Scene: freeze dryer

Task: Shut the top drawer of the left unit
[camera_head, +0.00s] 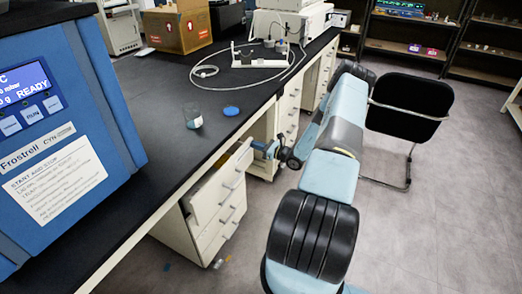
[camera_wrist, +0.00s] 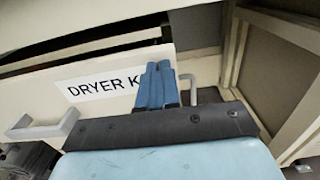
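The left unit (camera_head: 205,240) is a cream drawer cabinet under the black bench. Its top drawer (camera_head: 222,186) is pulled out, with its front standing proud of the drawers below. In the wrist view the drawer front (camera_wrist: 95,62) carries a white label (camera_wrist: 100,87) reading "DRYER K", the rest hidden by my fingers. A grey handle (camera_wrist: 45,126) shows to the left of my gripper, and another handle end to its right. My gripper (camera_wrist: 158,68) has its blue fingers together, empty, in front of the drawer front. Whether they touch it cannot be told. In the head view my gripper (camera_head: 262,148) is beside the drawer.
A second drawer unit (camera_head: 290,110) stands farther back under the bench. A black chair (camera_head: 408,105) stands right of my arm. A glass beaker (camera_head: 193,118) and a blue lid (camera_head: 231,111) sit on the bench. Small items lie on the floor by the left unit.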

